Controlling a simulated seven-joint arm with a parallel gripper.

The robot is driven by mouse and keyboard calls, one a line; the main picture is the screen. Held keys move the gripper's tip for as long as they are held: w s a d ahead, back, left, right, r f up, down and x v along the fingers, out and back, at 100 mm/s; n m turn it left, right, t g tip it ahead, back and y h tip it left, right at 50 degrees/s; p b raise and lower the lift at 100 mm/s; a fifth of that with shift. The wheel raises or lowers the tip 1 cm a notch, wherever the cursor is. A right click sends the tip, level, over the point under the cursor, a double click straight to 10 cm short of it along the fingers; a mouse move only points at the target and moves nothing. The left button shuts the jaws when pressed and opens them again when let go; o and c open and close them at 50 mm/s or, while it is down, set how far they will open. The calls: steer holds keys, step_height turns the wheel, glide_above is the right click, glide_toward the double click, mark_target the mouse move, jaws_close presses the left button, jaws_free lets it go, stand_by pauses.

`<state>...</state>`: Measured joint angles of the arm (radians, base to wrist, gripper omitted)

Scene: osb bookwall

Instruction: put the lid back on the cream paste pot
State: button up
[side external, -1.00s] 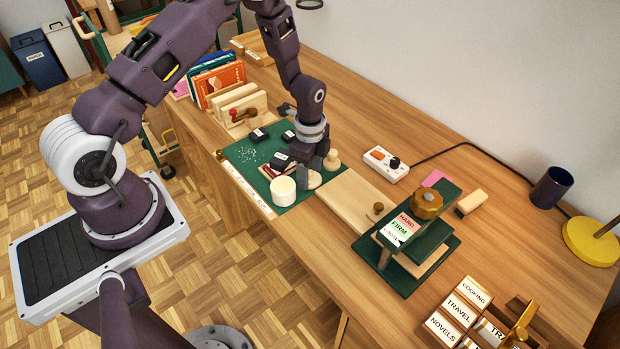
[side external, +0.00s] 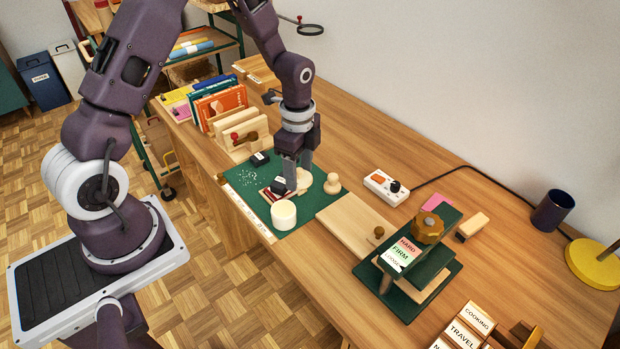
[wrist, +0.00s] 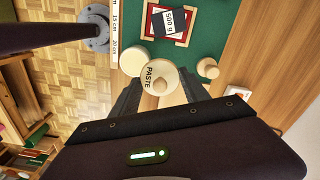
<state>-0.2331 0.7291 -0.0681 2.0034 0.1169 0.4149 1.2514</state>
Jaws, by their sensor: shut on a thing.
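The cream paste pot (side external: 284,215) stands upright on the green mat. In the wrist view the pot (wrist: 133,60) is left of the lid. The round, pale lid (side external: 304,181) has a wooden knob and the word PASTE, readable in the wrist view (wrist: 152,74). My gripper (side external: 298,180) is shut on the lid, with its fingers on either side of it. In the side view, it holds the lid up and behind the pot, apart from it. The fingers partly hide the lid there. In the wrist view the fingers (wrist: 161,88) flank the lid.
A wooden pawn-shaped piece (side external: 332,184) stands right of the lid. A dark 500 g block (wrist: 169,20) sits in a red-edged tray behind it. A pale board (side external: 350,220) and a green press (side external: 410,255) lie to the right. Upright books (side external: 220,103) stand at the back left.

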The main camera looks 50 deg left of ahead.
glide_toward(283, 209)
steer(key=shift+f, duration=3.1)
steer(key=shift+a+f, duration=0.1)
steer(key=shift+f, duration=0.05)
steer(key=o, duration=1.8)
steer(key=shift+o, duration=0.2)
